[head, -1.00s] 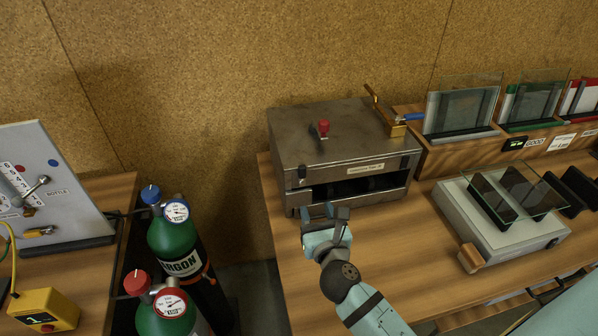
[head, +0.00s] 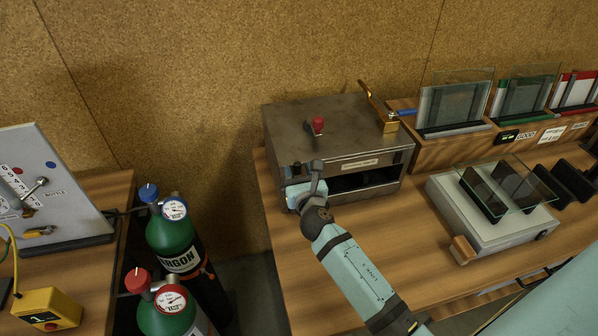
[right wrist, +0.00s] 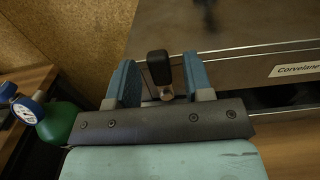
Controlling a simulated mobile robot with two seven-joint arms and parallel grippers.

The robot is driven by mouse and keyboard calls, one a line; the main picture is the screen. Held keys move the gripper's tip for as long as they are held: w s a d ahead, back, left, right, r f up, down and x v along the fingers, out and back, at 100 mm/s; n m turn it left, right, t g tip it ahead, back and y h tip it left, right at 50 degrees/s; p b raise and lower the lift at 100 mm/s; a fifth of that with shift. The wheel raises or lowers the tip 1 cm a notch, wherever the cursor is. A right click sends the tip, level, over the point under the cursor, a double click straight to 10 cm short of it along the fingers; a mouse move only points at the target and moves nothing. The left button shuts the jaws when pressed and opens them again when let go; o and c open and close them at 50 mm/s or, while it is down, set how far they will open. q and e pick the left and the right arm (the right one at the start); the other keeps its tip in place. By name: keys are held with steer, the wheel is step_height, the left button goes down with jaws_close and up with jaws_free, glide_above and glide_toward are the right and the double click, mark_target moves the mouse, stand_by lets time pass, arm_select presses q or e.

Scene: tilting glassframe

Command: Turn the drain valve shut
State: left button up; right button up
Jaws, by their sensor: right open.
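A grey metal box (head: 275,125) stands at the back left of the bench. On its front left is a small lever with a black grip (right wrist: 158,67), which looks like the drain valve. In the right wrist view the grip stands upright on a small metal stem. My right gripper (head: 306,178) is at this front left corner of the box. Its blue fingers (right wrist: 158,83) are open, one on each side of the black grip, with gaps visible. In the head view my gripper hides the lever. My left gripper is not in view.
A red knob (head: 317,125) and a brass lever (head: 379,110) sit on the box top. Green gas bottles (head: 171,238) stand left of the bench. A grey device with glass plates (head: 490,235) is to the right. Bench top between is clear.

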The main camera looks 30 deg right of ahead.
jaws_close()
steer(key=shift+s+d+f+m+b, duration=0.2)
steer(key=shift+d+f+m+b, duration=0.65)
steer(key=shift+m, duration=2.1)
steer(key=shift+s+d+f+m+b, duration=0.15)
steer(key=shift+d+f+m+b, duration=0.65)
steer(key=shift+m, duration=2.2)
steer(key=shift+s+d+f+m+b, duration=0.35)
steer(key=shift+m+b, duration=0.8)
steer(key=shift+m, duration=1.8)
steer(key=shift+w+f, duration=0.15)
jaws_free()
